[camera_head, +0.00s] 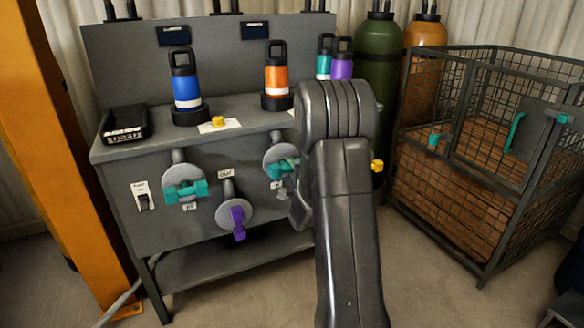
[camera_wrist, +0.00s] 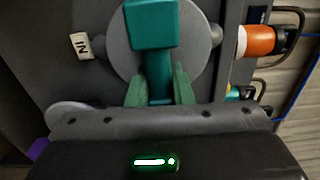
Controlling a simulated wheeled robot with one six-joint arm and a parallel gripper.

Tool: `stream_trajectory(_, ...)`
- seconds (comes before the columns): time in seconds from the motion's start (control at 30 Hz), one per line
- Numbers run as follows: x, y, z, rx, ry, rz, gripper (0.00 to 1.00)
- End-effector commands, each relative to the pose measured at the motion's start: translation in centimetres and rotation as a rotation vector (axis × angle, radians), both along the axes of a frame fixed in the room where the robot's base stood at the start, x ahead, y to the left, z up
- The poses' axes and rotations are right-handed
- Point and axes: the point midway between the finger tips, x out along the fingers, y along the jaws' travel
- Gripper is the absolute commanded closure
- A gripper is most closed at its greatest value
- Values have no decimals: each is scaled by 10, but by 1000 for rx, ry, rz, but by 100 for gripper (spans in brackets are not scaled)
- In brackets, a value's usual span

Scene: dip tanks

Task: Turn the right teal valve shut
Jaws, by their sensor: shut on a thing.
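The right teal valve (camera_head: 280,168) sits on the front of the grey bench, on a round grey plate, partly hidden behind my arm. In the wrist view its teal handle (camera_wrist: 151,27) fills the top middle, in front of the grey disc. My gripper (camera_wrist: 160,84) has its two green-tinted fingers on either side of the handle's narrow bar and is shut on it. The left teal valve (camera_head: 186,190) is on the same panel, its handle roughly level. My arm hides most of the gripper in the head view.
A purple valve (camera_head: 237,222) sits lower, between the teal ones. Blue (camera_head: 186,88) and orange (camera_head: 277,76) bottles and a black tray (camera_head: 123,124) stand on the bench top. A wire cage (camera_head: 486,150) stands at right, an orange post (camera_head: 72,150) at left.

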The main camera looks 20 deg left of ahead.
Motion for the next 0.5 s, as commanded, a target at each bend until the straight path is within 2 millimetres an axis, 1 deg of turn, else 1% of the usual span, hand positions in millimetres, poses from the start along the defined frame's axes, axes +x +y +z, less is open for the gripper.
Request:
stream_trajectory(0.37, 0, -1, -1, 4, 7, -2, 100)
stream_trajectory(0.4, 0, -1, -1, 4, 7, -2, 78)
stream_trajectory(0.47, 0, -1, -1, 4, 7, -2, 66)
stream_trajectory(0.5, 0, -1, -1, 4, 7, -2, 58)
